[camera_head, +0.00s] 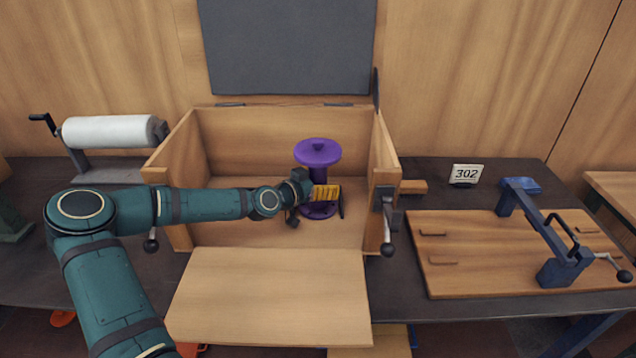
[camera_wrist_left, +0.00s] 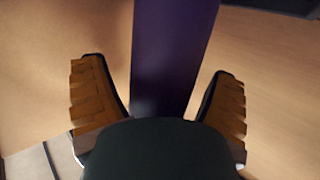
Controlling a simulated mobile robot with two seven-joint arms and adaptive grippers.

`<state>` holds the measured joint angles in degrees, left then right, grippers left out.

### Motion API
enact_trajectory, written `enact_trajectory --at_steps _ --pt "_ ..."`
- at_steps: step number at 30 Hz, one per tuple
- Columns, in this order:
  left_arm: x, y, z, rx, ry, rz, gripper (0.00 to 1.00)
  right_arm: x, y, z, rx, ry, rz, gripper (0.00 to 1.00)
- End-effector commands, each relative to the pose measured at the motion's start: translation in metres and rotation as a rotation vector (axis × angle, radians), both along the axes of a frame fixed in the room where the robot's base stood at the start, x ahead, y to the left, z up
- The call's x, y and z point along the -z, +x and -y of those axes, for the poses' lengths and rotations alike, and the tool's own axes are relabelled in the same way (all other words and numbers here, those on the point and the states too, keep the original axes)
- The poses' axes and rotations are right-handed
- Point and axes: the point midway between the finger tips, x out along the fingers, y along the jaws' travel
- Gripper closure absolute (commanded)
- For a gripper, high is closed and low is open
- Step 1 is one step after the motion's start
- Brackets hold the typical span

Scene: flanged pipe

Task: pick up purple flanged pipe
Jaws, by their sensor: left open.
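The purple flanged pipe (camera_head: 317,154) stands upright inside an open wooden box, with a wide flange at its top and another at its base. My left gripper (camera_head: 327,194) is at the pipe's lower stem, reaching in from the left. In the left wrist view the purple stem (camera_wrist_left: 172,55) runs between the two open fingers (camera_wrist_left: 160,98), with a gap visible on each side. The yellow finger pads partly hide the stem in the head view. My right gripper is not in view.
The wooden box (camera_head: 157,176) has side walls, a lowered front panel (camera_head: 270,295) and a raised dark lid (camera_head: 287,45). A white roll (camera_head: 108,132) stands at left.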

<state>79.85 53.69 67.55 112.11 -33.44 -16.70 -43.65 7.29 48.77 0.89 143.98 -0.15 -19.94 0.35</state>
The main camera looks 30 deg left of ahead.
Motion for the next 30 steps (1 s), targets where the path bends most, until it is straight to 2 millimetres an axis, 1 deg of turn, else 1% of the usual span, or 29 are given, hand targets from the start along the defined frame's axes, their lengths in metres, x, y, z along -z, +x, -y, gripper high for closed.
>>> enact_trajectory --at_steps 3,9,10,11,12,14,15,16,17,28,30 --pt "0.0013 0.0049 0.0013 0.000 -0.001 -0.001 0.14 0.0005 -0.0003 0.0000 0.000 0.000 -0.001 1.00" --pt "0.0011 0.0049 0.0011 0.000 -0.001 -0.001 0.14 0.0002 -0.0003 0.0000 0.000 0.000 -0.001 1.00" --pt "0.0011 0.0048 0.0010 0.000 -0.001 -0.001 0.22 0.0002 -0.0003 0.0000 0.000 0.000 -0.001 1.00" --pt "0.0011 0.0048 0.0010 0.000 -0.001 -0.001 0.32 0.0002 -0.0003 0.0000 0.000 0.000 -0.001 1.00" --pt "0.0011 0.0047 0.0010 0.000 -0.001 -0.001 0.46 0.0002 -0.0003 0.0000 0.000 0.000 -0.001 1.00" --pt "0.0010 0.0047 0.0010 0.000 -0.001 -0.001 0.67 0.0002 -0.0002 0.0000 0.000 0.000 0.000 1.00" --pt "0.0010 0.0047 0.0010 -0.001 -0.001 -0.001 0.81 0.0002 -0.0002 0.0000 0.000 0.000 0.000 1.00" --pt "0.0010 0.0046 0.0010 -0.001 -0.001 -0.001 0.92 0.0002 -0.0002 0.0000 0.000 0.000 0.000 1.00" --pt "0.0010 0.0046 0.0010 0.000 -0.001 0.000 1.00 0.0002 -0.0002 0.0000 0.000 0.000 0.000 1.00" --pt "-0.0014 0.0052 0.0011 -0.001 0.000 0.003 1.00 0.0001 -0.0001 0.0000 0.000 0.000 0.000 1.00" --pt "-0.0045 0.0052 0.0010 0.000 0.002 0.004 1.00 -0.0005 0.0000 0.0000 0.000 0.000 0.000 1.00"
